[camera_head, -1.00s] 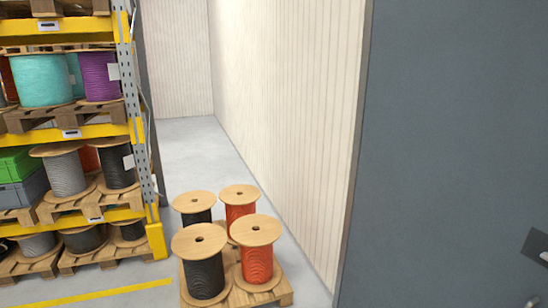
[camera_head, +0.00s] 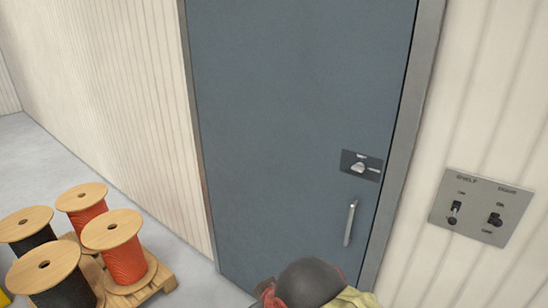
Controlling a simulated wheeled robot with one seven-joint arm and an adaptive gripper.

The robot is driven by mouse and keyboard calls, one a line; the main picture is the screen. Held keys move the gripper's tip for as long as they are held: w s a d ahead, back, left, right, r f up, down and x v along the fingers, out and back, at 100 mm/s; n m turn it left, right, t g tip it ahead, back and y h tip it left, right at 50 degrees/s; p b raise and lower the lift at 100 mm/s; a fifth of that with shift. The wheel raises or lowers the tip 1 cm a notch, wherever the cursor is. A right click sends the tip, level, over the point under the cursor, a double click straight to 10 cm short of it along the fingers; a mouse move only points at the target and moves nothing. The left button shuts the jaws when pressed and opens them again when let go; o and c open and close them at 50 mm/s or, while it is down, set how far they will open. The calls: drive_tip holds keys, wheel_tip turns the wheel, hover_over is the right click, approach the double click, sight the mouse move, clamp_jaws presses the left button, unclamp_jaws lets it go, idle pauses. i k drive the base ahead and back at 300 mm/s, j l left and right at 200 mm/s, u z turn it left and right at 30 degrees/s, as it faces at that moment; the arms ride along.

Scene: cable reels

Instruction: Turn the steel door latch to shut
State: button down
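The steel latch (camera_head: 358,168) sits on a dark plate on the right side of the grey-blue door (camera_head: 290,110), above a vertical pull handle (camera_head: 350,223). The latch's small light-coloured knob looks roughly level, but it is too small to tell its exact setting. The door appears closed in its grey frame. My gripper is not in view.
A dark rounded object (camera_head: 308,283) with red and yellow-green parts shows at the bottom edge before the door; I cannot tell what it is. A switch panel (camera_head: 482,207) is on the right wall. Several cable reels (camera_head: 122,250) stand on a pallet at lower left.

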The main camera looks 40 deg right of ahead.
sight(360, 167)
drive_tip(key=z, duration=1.55)
